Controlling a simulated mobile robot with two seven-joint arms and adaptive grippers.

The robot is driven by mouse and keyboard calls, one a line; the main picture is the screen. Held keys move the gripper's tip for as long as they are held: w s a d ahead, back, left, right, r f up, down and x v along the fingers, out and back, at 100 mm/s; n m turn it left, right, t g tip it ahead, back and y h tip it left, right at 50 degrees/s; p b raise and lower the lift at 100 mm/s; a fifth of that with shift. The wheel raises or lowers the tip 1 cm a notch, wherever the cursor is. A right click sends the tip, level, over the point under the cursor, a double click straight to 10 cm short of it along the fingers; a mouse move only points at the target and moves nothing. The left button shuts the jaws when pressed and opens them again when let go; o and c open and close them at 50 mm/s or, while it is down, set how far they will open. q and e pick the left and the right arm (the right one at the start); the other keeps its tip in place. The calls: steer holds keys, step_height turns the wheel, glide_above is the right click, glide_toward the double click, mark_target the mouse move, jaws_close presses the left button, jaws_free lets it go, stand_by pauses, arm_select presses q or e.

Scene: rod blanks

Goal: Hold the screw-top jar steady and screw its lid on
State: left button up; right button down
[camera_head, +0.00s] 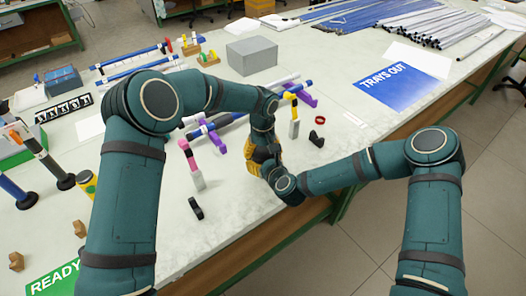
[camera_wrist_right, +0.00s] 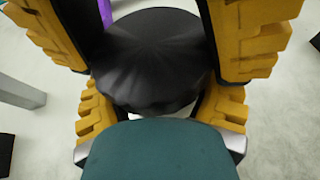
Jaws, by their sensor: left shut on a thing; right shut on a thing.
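The lid (camera_wrist_right: 152,62) is a black round cap in the middle of the right wrist view. The large yellow fingers of my left gripper (camera_wrist_right: 157,40) stand on both sides of it, shut on it from above. My right gripper (camera_wrist_right: 162,118) comes in from the bottom of that view, its yellow fingers lower down around the jar. The jar is almost wholly hidden under the lid and behind the fingers. In the head view my left gripper (camera_head: 264,148) points down and my right gripper (camera_head: 259,168) meets it from the side; lid and jar cannot be made out there.
A pink-topped block (camera_head: 190,160), a yellow-topped block (camera_head: 293,118), a black clip (camera_head: 196,208) and a red ring (camera_head: 320,119) stand or lie near the grippers. A grey box (camera_head: 252,54) is behind. The blue TRAYS OUT area (camera_head: 402,86) at the right is clear.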

arm_select(q)
steer(key=shift+f+m, duration=0.1)
steer(key=shift+m, duration=0.2)
steer(key=o, duration=1.2)
steer(key=shift+r, duration=2.35)
